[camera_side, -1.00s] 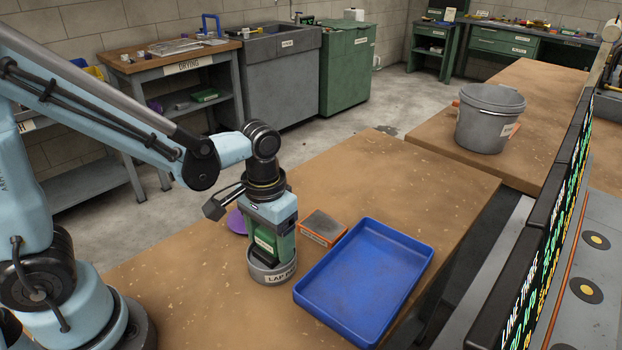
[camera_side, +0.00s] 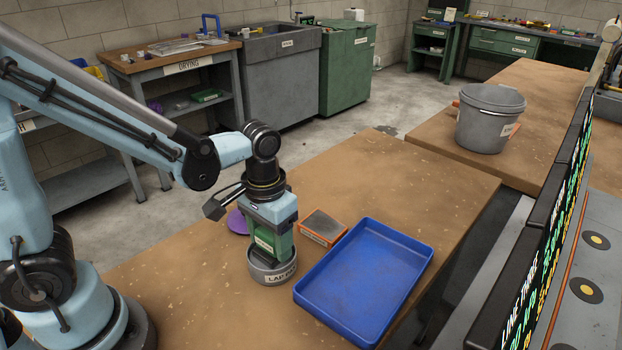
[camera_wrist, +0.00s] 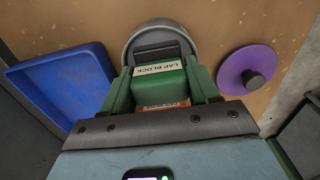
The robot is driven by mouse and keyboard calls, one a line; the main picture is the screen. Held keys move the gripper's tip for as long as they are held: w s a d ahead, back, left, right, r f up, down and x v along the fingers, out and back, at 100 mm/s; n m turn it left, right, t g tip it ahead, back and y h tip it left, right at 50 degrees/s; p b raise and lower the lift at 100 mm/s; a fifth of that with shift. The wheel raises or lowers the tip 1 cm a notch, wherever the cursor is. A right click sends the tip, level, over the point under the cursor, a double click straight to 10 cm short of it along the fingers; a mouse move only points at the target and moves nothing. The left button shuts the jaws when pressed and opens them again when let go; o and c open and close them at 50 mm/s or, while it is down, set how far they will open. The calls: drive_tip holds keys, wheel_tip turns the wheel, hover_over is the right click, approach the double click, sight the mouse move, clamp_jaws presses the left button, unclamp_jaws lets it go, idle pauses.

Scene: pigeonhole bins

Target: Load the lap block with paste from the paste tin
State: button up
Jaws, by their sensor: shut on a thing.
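The lap block is green with a white label; it shows in the side view (camera_side: 265,243) and the wrist view (camera_wrist: 159,82). My gripper (camera_side: 268,250) is shut on it and points down over the paste tin (camera_side: 273,271). The paste tin is a round grey tin with a white label, standing on the brown bench; its rim also shows in the wrist view (camera_wrist: 176,25). The block's lower end is inside the tin's mouth. Whether it touches the paste is hidden. A purple lid (camera_wrist: 247,70) with a dark knob lies on the bench beside the tin.
A blue tray (camera_side: 365,275) lies right of the tin. An orange-edged block with a grey top (camera_side: 324,227) lies behind the tin, near the tray. A grey bucket (camera_side: 490,118) stands on the far bench. The bench beyond the tray is clear.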

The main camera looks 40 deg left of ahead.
drive_tip(key=shift+r, duration=3.55)
